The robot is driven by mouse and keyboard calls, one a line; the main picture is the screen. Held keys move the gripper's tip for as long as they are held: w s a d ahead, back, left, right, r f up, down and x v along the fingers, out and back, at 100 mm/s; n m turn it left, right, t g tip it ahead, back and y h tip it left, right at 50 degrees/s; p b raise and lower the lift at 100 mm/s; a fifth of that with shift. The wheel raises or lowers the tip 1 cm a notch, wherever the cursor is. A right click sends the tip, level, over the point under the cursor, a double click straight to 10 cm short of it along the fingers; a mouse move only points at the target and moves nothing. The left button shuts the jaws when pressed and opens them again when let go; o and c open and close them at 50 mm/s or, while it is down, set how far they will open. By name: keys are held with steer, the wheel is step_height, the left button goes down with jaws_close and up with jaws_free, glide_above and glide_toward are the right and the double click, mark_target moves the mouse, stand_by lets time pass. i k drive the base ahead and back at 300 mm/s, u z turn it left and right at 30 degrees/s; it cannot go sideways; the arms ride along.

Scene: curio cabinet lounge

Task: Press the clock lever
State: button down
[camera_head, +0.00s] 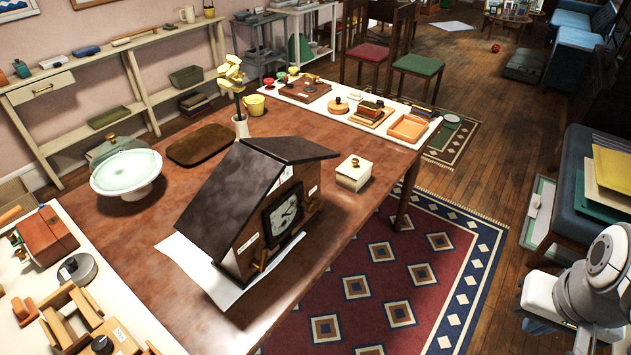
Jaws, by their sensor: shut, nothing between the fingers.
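A house-shaped wooden clock (238,262) with a dark pitched roof stands on the brown table, its front turned toward the lower right. Its dark square dial frame (283,214) holds a pale face. Small labels show on the front, too small to read. My gripper is out of view; only a white and grey part of my arm shows at the lower right, well apart from the clock.
On the table (325,228) are a white lidded box (353,174), a glass-domed cake stand (126,170), a vase with yellow flowers (240,126) and a yellow mug (254,105). A blue seat with folders (612,170) stands at right. The patterned rug (385,290) looks clear.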

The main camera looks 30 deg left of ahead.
mark_target(262, 266)
steer(key=u, duration=0.25)
steer(key=i, duration=0.35)
steer(key=u, duration=0.85)
